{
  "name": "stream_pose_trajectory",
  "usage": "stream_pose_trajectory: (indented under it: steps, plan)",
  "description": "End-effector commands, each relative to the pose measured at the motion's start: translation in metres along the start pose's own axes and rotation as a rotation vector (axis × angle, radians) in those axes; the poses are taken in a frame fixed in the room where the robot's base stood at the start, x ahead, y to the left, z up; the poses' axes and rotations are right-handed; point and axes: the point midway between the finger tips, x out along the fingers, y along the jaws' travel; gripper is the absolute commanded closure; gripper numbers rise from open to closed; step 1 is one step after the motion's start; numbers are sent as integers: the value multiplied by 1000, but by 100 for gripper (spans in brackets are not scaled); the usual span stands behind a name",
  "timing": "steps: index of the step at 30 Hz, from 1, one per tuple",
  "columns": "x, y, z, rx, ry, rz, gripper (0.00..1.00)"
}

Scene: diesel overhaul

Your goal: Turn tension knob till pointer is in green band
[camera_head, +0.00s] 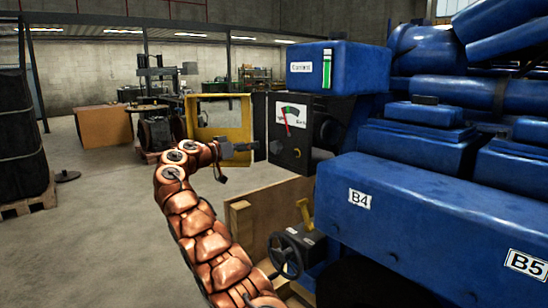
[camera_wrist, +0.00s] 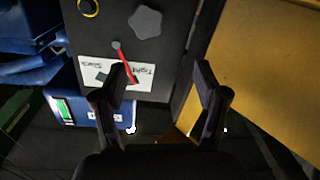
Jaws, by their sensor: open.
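A dark gauge box (camera_head: 306,118) stands at the engine's near end. The pointer leans left of upright, at or just outside the band's left side; I cannot tell exactly. The grey, lobed tension knob (camera_wrist: 146,22) sits on the box face beside the pointer's pivot in the wrist view. In the head view it is small and dark (camera_head: 275,147). My gripper (camera_head: 250,147) is open and empty, left of the knob. Its fingers (camera_wrist: 163,75) partly cover the dial in the wrist view.
A yellow frame (camera_head: 224,103) stands close behind my gripper. A blue box (camera_head: 305,68) with a green strip sits above the gauge box. A black handwheel (camera_head: 286,254) is below. The blue engine (camera_head: 430,220) fills the right; open floor lies left.

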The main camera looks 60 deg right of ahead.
Motion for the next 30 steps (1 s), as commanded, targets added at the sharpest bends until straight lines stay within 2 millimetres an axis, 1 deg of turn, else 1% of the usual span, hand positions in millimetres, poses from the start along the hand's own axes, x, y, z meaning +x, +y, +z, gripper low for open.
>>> stream_pose_trajectory:
  steps: [1,6,11,14,23,30]
  plan:
    - [9,1,12,33,3,11,28]
    - [25,10,24,118,14,40,28]
    - [33,15,25,146,18,52,28]
    - [41,16,24,147,18,54,28]
    - [85,19,22,146,17,55,28]
    - [104,18,22,146,20,51,28]
